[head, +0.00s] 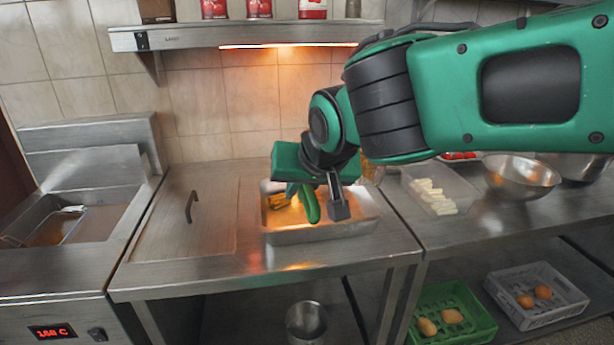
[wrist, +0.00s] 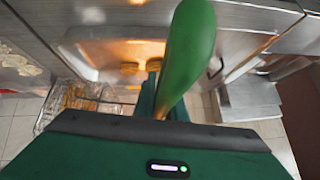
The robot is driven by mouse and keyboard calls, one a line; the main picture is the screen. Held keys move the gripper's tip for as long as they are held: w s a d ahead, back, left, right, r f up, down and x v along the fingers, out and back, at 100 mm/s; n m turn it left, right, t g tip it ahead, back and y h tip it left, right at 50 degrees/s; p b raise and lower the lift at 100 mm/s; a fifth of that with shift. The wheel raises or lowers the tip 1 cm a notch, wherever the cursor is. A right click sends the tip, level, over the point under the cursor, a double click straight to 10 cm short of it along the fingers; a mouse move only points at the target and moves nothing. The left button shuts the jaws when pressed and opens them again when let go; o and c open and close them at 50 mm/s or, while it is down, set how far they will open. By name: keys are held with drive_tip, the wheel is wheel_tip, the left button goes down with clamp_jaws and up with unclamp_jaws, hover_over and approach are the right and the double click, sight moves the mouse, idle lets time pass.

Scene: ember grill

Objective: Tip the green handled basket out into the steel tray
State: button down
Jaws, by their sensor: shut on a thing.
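My gripper (head: 318,196) is shut on the green handle (head: 311,204) of the basket, above the steel tray. In the wrist view the green handle (wrist: 188,58) rises large in the middle. The wire basket (wrist: 72,98) shows in part at the left of that view, with orange-yellow food in it. In the head view a small part of the basket (head: 373,172) shows behind my wrist. The steel tray (head: 318,234) sits on the counter under the glowing lamp. Golden pieces show inside the tray (wrist: 85,72) in the wrist view. The basket's exact tilt is hidden.
A fryer (head: 62,235) with another basket in it stands at the left. A lidded panel (head: 190,215) lies left of the tray. A clear container of pale sticks (head: 438,190) and a steel bowl (head: 521,176) stand at the right. A shelf (head: 245,35) hangs above.

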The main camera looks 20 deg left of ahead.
drive_tip(key=shift+d+f+n+t+h, duration=0.1)
drive_tip(key=shift+f+n+t+h, duration=0.95)
drive_tip(key=shift+f, duration=1)
drive_tip(key=shift+a+f+n+t+h, duration=0.1)
drive_tip(key=shift+f+n+t+h, duration=0.5)
drive_tip(key=shift+f+h, duration=1.2)
drive_tip(key=shift+d+f+n+t+h, duration=0.1)
drive_tip(key=shift+f+n+t+h, duration=0.7)
drive_tip(key=shift+f, duration=1.5)
drive_tip(key=shift+m+t, duration=0.25)
